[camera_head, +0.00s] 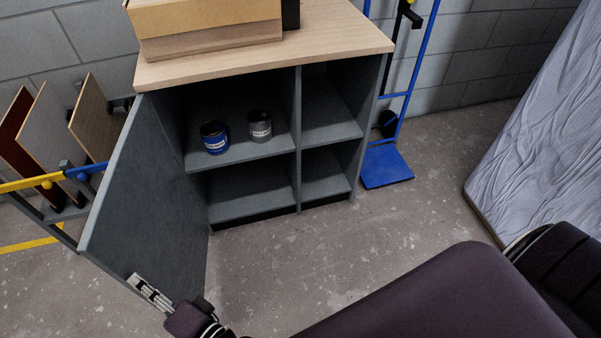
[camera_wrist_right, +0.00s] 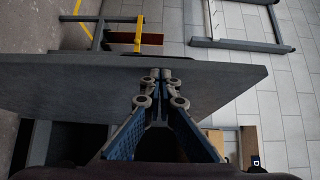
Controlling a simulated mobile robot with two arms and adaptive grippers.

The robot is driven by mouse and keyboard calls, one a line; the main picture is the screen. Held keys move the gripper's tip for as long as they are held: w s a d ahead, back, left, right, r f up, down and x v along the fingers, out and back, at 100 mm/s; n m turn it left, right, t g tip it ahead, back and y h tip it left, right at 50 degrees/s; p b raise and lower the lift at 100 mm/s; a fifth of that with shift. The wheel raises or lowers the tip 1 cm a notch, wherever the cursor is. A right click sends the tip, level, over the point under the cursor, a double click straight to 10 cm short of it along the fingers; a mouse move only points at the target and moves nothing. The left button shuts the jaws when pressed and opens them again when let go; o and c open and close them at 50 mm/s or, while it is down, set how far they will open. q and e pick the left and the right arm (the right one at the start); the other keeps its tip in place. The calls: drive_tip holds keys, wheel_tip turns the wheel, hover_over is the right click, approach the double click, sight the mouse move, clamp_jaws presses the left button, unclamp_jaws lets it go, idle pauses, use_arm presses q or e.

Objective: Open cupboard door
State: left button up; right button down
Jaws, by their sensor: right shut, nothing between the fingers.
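The grey cupboard (camera_head: 298,120) has a light wood top, and its left door (camera_head: 150,200) stands wide open, swung out to the left. Two cans, one blue (camera_head: 214,137) and one grey (camera_head: 259,126), stand on the upper left shelf inside. My right gripper (camera_head: 140,284) is at the door's inner face, low and near its free edge. In the right wrist view, the right gripper (camera_wrist_right: 159,77) has its fingers together with nothing between them, in front of the door panel (camera_wrist_right: 215,85). I cannot tell whether the fingertips touch it. My left gripper is not in view.
A rack with boards (camera_head: 88,115) stands left behind the door. A blue hand truck (camera_head: 388,168) stands right of the cupboard, and a wrapped slab (camera_head: 545,120) at far right. The floor (camera_head: 290,260) before the cupboard is bare.

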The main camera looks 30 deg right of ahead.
drive_tip(key=shift+s+d, duration=0.15)
drive_tip(key=v, duration=1.1)
drive_tip(key=shift+s, duration=0.3)
drive_tip(key=shift+d, duration=0.1)
